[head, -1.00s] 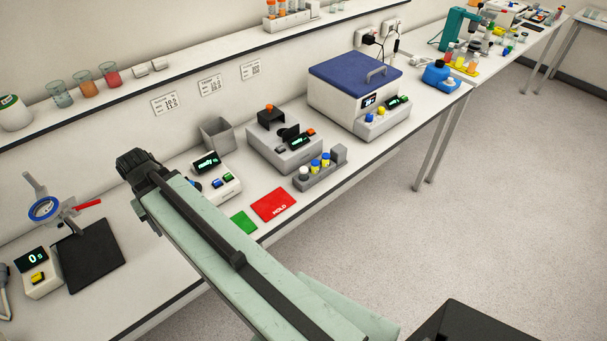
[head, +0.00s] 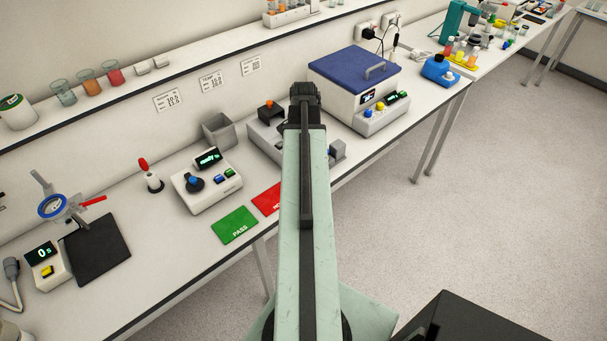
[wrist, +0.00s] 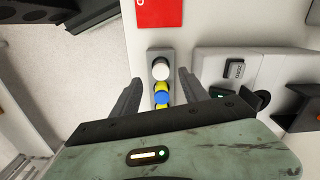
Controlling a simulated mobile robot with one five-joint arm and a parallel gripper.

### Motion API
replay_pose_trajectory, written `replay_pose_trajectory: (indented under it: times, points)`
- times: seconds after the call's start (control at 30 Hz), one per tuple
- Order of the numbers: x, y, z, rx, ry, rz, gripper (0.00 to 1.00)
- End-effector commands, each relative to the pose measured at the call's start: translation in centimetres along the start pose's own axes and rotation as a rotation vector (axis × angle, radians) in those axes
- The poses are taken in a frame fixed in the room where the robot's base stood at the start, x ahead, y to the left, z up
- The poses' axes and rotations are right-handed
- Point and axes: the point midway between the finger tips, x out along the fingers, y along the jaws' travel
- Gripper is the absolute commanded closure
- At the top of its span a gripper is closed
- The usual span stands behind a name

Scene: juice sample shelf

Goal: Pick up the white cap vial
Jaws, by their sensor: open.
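The white cap vial (wrist: 160,69) stands upright in a small grey rack (wrist: 152,52) in the wrist view, at the end nearest the red card. Below it in that view are blue and yellow tops of other vials (wrist: 161,97), partly hidden by my gripper body. My gripper (wrist: 160,76) is open and empty, with one finger on each side of the row as seen from above. How high the fingertips are above the caps is hard to tell. In the head view my arm hides the vials; only the rack's far end (head: 338,150) shows.
A red card (wrist: 160,12) lies beyond the rack's end, with a green PASS card (head: 235,225) left of it. A grey instrument (wrist: 236,70) stands close to the right of the rack in the wrist view. A blue-lidded machine (head: 354,80) stands further along the bench.

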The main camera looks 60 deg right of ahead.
Motion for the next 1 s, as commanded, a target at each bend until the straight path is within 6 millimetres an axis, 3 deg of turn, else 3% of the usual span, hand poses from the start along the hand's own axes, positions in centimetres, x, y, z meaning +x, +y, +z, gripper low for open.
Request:
replay_pose_trajectory:
  times: [0.03,0.27,0.53,0.8,1.0]
  points:
    - [1.2,0.0,0.0,-0.001,0.000,0.000,0.48]
    - [1.9,0.0,0.0,-0.001,0.000,0.000,0.48]
    - [6.3,-0.1,0.1,-0.001,0.000,0.000,0.48]
    - [6.1,-0.1,0.1,-0.001,0.000,0.000,0.48]
    - [6.1,-0.1,0.1,-0.001,0.000,0.000,1.00]
